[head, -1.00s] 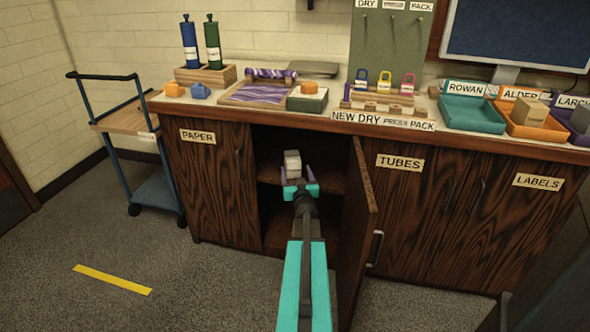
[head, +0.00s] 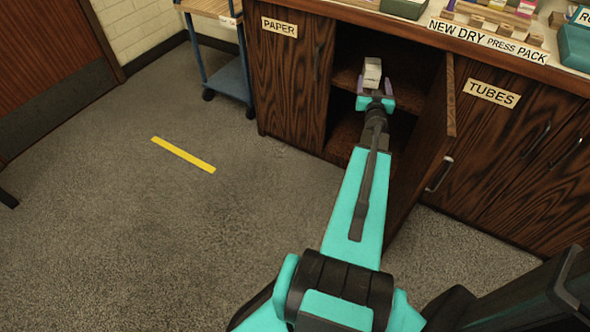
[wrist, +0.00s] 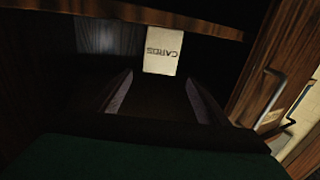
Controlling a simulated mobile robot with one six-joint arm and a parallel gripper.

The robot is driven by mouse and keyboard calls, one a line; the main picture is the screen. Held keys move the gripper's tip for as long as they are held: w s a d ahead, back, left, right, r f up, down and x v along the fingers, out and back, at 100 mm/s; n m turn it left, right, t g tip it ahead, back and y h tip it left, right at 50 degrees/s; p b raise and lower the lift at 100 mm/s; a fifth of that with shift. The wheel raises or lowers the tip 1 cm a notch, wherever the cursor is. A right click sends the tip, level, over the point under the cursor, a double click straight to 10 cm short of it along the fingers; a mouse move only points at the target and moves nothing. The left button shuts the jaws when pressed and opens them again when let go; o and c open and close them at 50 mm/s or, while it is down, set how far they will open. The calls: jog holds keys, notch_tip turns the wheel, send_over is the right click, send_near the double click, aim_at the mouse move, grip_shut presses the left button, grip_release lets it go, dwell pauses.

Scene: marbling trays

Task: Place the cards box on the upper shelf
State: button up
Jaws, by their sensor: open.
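The cards box (head: 372,72) is a pale box inside the open cabinet, at the level of the upper shelf (head: 345,78). My gripper (head: 374,90) is at the cabinet opening, just in front of the box. In the wrist view the box (wrist: 163,50) shows the word CARDS upside down. My gripper's two fingers (wrist: 159,82) are spread apart there, and the box is at or just beyond their tips, with dark gaps on both sides. Whether the box's underside rests on the shelf is hidden.
The open cabinet door (head: 428,140) stands close on the right of my arm. The PAPER cupboard (head: 283,80) is on the left. A blue trolley (head: 228,75) stands beyond it. The floor at left is clear, with a yellow strip (head: 183,154). A wooden edge (wrist: 200,18) crosses the top of the wrist view.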

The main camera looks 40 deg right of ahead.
jog(key=w+a+f+n+g+y, duration=0.15)
jog(key=w+a+f, duration=0.25)
jog(key=a+f, duration=0.4)
jog(key=w+a+f+m+g+y, duration=0.1)
jog(key=w+a+f+y, duration=0.25)
jog(key=a+f, duration=0.4)
jog(key=a+f+n+g+y, duration=0.1)
jog(key=a+f+g+y, duration=0.1)
jog(key=a+f, duration=0.75)
jog(key=a+f+n+g+y, duration=0.2)
jog(key=a+f, duration=0.4)
jog(key=a, duration=0.6)
jog(key=s+a+f+n+g+y, duration=0.15)
jog(key=s+a+f, duration=0.25)
jog(key=a, duration=0.5)
jog(key=s+a+f+n+g+y, duration=0.15)
jog(key=s+a+f, duration=0.25)
jog(key=a, duration=0.5)
jog(key=s+a+f+n+g+y, duration=0.1)
jog(key=s+a+n+g, duration=0.2)
jog(key=s+a+g, duration=0.4)
jog(key=s+a, duration=0.8)
jog(key=s, duration=0.2)
jog(key=shift+s+a+f+y, duration=0.15)
jog(key=shift+s+a+y, duration=0.15)
jog(key=shift+a+y, duration=0.1)
jog(key=shift+n, duration=0.25)
